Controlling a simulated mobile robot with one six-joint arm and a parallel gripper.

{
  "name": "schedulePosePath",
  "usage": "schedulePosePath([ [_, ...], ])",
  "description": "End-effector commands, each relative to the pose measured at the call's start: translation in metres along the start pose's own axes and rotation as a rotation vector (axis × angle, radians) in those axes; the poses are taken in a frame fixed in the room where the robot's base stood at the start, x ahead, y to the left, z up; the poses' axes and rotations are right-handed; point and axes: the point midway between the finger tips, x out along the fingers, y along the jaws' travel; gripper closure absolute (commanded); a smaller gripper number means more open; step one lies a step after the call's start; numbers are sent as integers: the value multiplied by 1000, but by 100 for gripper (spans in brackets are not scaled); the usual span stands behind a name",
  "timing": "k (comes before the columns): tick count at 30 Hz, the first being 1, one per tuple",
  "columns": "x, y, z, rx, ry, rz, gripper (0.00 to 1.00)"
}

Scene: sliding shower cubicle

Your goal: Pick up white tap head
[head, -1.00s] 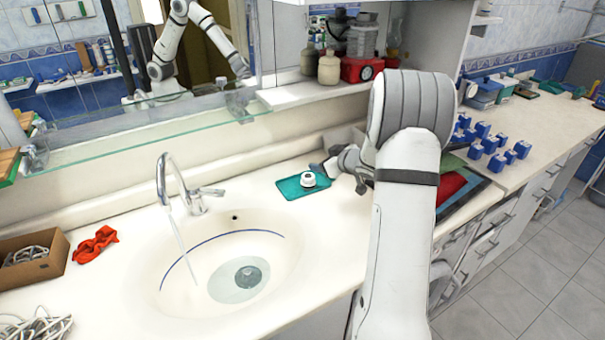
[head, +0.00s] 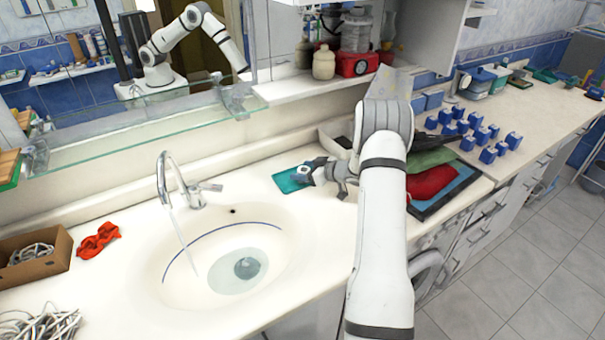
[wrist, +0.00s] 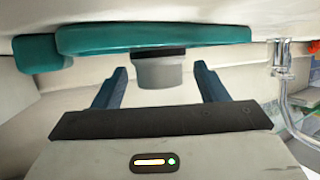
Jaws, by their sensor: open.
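The white tap head (wrist: 166,73) sits on a teal tray (head: 286,185) on the counter, right of the basin. In the wrist view it is a short, pale cylinder with a dark band where it meets the tray (wrist: 150,38). My gripper (wrist: 160,76) is open, with one finger to each side of the tap head. Small gaps show between the fingers and its sides. In the head view my gripper (head: 312,173) is low over the tray and largely hides the tap head.
The basin (head: 240,255) with its running tap (head: 168,182) lies to the left. Right of my arm are a red cloth (head: 432,183), a green cloth (head: 430,158) and several blue boxes (head: 488,154). A shelf (head: 300,88) stands behind.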

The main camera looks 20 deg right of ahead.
Motion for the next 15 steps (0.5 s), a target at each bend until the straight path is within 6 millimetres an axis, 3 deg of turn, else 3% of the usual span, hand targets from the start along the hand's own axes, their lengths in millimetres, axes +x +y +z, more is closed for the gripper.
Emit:
schedulePosePath([
  [8,4,0,0,0,0,0,34],
  [15,4,-1,0,0,0,0,54],
])
